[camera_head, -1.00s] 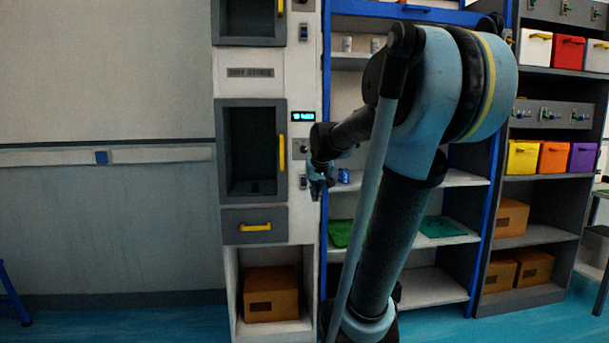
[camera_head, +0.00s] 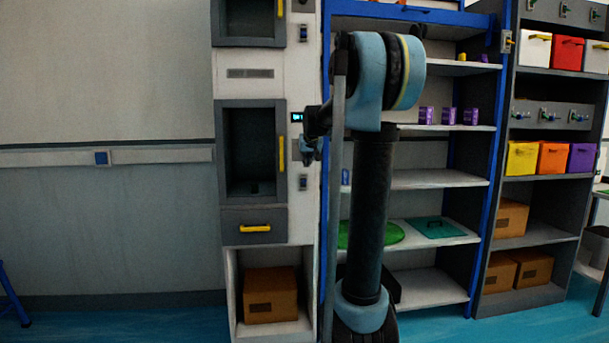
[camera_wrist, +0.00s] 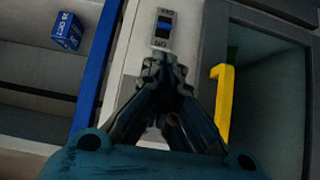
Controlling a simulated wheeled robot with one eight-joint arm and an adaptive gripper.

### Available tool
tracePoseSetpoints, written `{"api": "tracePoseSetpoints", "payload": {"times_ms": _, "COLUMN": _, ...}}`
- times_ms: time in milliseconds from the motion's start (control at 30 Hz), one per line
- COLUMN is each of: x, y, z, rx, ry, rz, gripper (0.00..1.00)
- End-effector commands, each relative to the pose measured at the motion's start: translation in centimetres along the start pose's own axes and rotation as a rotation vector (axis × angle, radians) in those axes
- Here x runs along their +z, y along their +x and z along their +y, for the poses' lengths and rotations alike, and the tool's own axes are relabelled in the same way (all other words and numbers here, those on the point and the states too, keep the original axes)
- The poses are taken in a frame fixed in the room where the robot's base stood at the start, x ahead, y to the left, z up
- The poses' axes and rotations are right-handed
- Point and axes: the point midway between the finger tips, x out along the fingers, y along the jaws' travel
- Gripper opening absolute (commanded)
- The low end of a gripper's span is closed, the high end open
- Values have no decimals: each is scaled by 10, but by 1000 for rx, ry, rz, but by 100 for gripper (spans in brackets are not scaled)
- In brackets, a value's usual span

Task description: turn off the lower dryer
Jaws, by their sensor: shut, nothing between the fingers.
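The lower dryer (camera_head: 228,154) is the grey framed unit in the white cabinet, with a dark opening and a yellow vertical handle (camera_head: 282,153). Its small switch (camera_head: 303,183) sits on the white strip to the right of the door. In the wrist view the switch (camera_wrist: 163,30) has a blue rocker between two small labels, too small to read surely. My gripper (camera_head: 311,152) is in front of the strip, above the switch in the head view. In the wrist view my gripper (camera_wrist: 172,75) is shut and empty, its tips just below the switch in the picture. Contact cannot be told.
The yellow handle (camera_wrist: 224,100) stands close to the right of my fingers in the wrist view. A blue shelf post (camera_wrist: 97,65) and a blue box (camera_wrist: 67,31) are to the left. A lit display (camera_head: 297,117) is partly hidden by my arm. An upper switch (camera_head: 303,33) is higher up.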

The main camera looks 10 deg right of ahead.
Motion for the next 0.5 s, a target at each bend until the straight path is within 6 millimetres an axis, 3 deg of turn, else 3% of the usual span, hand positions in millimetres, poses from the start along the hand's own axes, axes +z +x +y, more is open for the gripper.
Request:
{"api": "tracePoseSetpoints", "payload": {"times_ms": 167, "x": 0, "y": 9, "z": 0, "rx": 0, "ry": 0, "rz": 0, "gripper": 0}}
{"api": "tracePoseSetpoints", "payload": {"times_ms": 500, "x": 0, "y": 55, "z": -1, "rx": -1, "ry": -1, "rz": -1, "gripper": 0}}
